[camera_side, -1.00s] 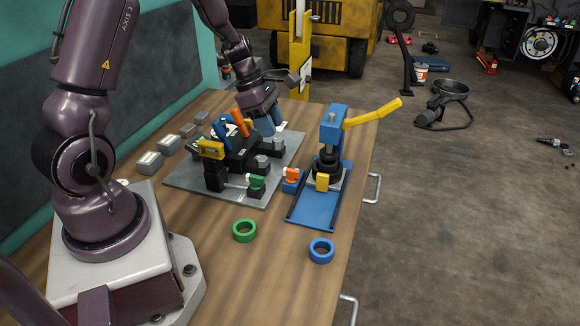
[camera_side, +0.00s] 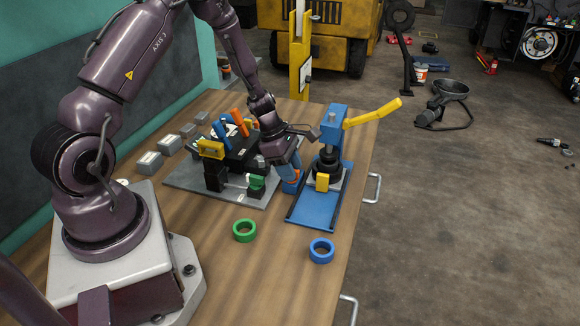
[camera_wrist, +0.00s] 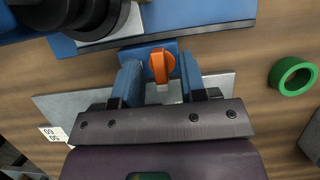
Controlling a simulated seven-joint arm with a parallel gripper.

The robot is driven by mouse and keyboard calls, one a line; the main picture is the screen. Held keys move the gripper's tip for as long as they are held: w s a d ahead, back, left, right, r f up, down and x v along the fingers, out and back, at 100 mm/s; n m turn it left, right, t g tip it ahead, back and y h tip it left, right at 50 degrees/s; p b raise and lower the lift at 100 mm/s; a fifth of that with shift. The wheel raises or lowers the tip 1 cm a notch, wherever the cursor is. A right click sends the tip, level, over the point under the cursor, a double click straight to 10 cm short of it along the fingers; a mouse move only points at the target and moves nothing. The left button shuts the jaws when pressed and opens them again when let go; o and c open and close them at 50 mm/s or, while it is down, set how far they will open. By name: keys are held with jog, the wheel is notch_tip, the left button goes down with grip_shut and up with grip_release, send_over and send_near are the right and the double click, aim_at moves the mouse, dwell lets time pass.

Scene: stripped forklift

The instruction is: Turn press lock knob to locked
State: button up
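The orange lock knob (camera_wrist: 161,65) sits on a small blue block (camera_wrist: 140,48) beside the press. In the wrist view it lies between the two blue fingers of my gripper (camera_wrist: 158,72), with a small gap showing on each side. The fingers look open around it, and the knob is turned roughly along them. In the side view my gripper (camera_side: 294,168) points down at the block's place and mostly hides the knob. The press has a blue frame (camera_side: 332,122), a yellow lever (camera_side: 372,113) raised to the right and a blue base (camera_side: 312,212).
A grey fixture plate (camera_side: 190,180) with a black mechanism and coloured handles stands left of my gripper. A green ring (camera_side: 245,231) and a blue ring (camera_side: 321,251) lie on the wooden table (camera_side: 280,285) in front. Grey blocks (camera_side: 149,162) line the left. The table front is otherwise clear.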

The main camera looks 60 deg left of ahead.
jog(key=shift+c, duration=0.4)
grip_shut()
jog(key=shift+m, duration=0.3)
jog(key=m+g, duration=0.1)
jog(key=m, duration=0.2)
jog(key=shift+w+m+h, duration=0.1)
jog(key=shift+m+h, duration=0.3)
jog(key=m+g, duration=0.2)
jog(key=m, duration=0.2)
jog(key=m+g, duration=0.2)
jog(key=m, duration=0.3)
jog(key=shift+w, duration=0.15)
jog(key=shift+r+m+g+y, duration=0.1)
jog(key=shift+m+g+y, duration=0.2)
jog(key=shift+m, duration=0.85)
jog(key=shift+m+g+y, duration=0.1)
jog(key=shift+m+g, duration=0.3)
jog(key=shift+m, duration=0.75)
